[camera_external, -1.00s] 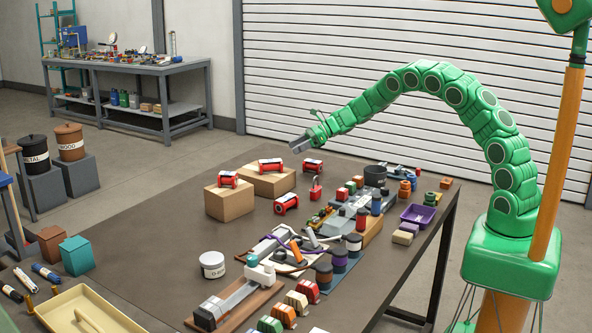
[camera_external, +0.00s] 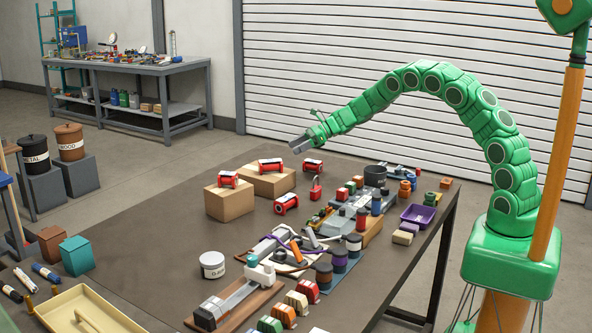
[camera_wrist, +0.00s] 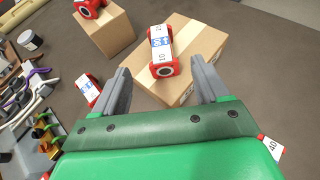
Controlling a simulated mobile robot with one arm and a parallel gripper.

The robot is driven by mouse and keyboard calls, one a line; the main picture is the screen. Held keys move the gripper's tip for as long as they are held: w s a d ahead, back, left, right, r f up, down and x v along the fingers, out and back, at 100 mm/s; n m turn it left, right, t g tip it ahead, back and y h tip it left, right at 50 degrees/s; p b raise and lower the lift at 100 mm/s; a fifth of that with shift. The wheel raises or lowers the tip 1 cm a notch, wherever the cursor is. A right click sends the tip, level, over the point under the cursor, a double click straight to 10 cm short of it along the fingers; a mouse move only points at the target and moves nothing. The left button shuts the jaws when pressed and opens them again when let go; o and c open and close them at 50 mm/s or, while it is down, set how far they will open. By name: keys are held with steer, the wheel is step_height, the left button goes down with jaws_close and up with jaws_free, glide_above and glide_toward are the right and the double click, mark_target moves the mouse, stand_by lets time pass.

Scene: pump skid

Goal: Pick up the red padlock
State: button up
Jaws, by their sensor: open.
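The red padlock (camera_external: 316,187) is a small upright red block with a thin shackle on top. It stands on the dark table, right of the cardboard boxes, in the external view. In the wrist view I cannot pick it out surely; a red sliver shows at the lower left edge. My gripper (camera_external: 298,146) is high above the table's far part, up and left of the padlock in the external view. Its two grey fingers are apart and empty in the wrist view (camera_wrist: 160,68), with a box and a red-ended cylinder beyond them.
Red-ended cylinders with white labels sit on the large cardboard box (camera_external: 268,182), the small box (camera_external: 229,203) and the table. The pump skid parts and a dark cup (camera_external: 375,176) crowd the right of the padlock. The table's left part is mostly clear.

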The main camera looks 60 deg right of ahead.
steer(key=n+g+y, duration=0.1)
steer(key=n+y, duration=0.1)
glide_toward(312, 188)
steer(key=shift+w+a+f, duration=0.2)
steer(key=shift+w+a, duration=0.6)
steer(key=shift+w, duration=0.05)
steer(key=shift+w+a+f, duration=0.2)
steer(key=shift+w+a, duration=0.65)
steer(key=shift+s+f+x, duration=0.15)
steer(key=shift+s+x, duration=0.05)
steer(key=shift+x, duration=1.05)
steer(key=shift+s+f+x, duration=0.15)
steer(key=shift+x, duration=1.15)
steer(key=shift+g, duration=0.3)
jaws_close()
